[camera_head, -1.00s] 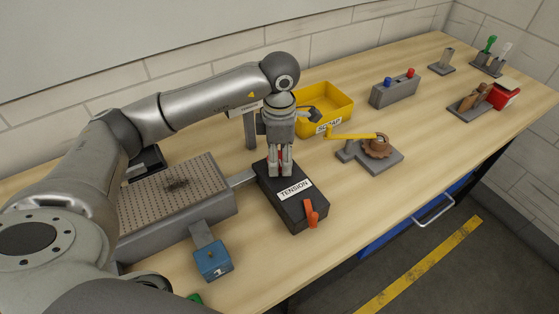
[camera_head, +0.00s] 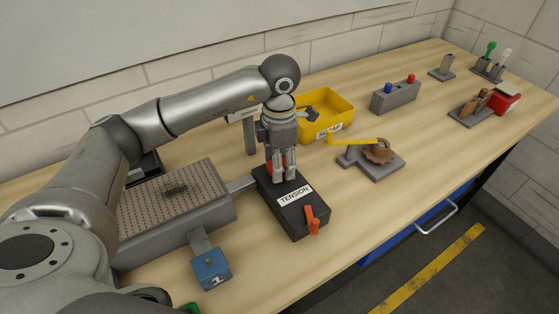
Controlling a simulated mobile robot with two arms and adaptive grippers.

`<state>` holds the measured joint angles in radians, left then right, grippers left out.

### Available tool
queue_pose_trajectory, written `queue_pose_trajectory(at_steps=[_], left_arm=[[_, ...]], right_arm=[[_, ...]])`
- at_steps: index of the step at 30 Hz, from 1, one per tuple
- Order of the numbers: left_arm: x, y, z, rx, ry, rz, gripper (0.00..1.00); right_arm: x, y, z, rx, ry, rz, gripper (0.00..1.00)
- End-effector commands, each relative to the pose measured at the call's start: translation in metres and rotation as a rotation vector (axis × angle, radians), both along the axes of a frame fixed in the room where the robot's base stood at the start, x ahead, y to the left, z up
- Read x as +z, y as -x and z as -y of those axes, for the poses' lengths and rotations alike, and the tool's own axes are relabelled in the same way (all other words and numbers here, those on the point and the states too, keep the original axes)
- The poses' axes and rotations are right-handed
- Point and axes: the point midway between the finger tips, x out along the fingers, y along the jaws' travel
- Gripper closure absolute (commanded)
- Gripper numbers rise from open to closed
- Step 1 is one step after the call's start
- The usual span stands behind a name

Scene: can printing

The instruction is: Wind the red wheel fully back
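Only a small part of the red shows; my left gripper hides the rest. My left gripper (camera_head: 285,178) points straight down over the wheel, its fingertips low at the box top. I cannot tell whether the fingers grip the wheel or how wide they are apart. An orange lever (camera_head: 312,220) stands at the box's front end. My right gripper is not in view.
A perforated grey plate (camera_head: 170,200) and a blue block (camera_head: 211,267) lie left of the box. A yellow bin (camera_head: 340,108) is behind it. A wooden-wheel fixture with a yellow arm (camera_head: 370,158) stands to the right. The front right tabletop is clear.

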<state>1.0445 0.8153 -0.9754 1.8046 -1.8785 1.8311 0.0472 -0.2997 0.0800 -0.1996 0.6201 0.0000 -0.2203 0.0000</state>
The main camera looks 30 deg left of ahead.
Motion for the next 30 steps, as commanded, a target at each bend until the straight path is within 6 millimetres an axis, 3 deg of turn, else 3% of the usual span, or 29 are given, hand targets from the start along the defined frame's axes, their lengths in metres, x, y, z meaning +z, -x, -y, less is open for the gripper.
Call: queue_pose_trajectory(at_steps=[1,5,17,22,30], left_arm=[[0.001,-0.001,-0.001,0.001,-0.001,0.003,0.44],[0.001,-0.001,0.000,0.001,-0.001,0.002,0.28],[0.005,-0.001,0.000,-0.001,0.001,0.002,0.28],[0.031,-0.001,0.000,-0.002,0.001,0.006,0.28],[0.094,-0.001,0.000,-0.001,0.001,0.005,0.28]], right_arm=[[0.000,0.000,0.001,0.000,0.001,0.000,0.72],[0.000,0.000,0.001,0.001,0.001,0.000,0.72],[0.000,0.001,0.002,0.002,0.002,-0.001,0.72],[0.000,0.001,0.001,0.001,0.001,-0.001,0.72],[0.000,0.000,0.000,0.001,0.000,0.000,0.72]])
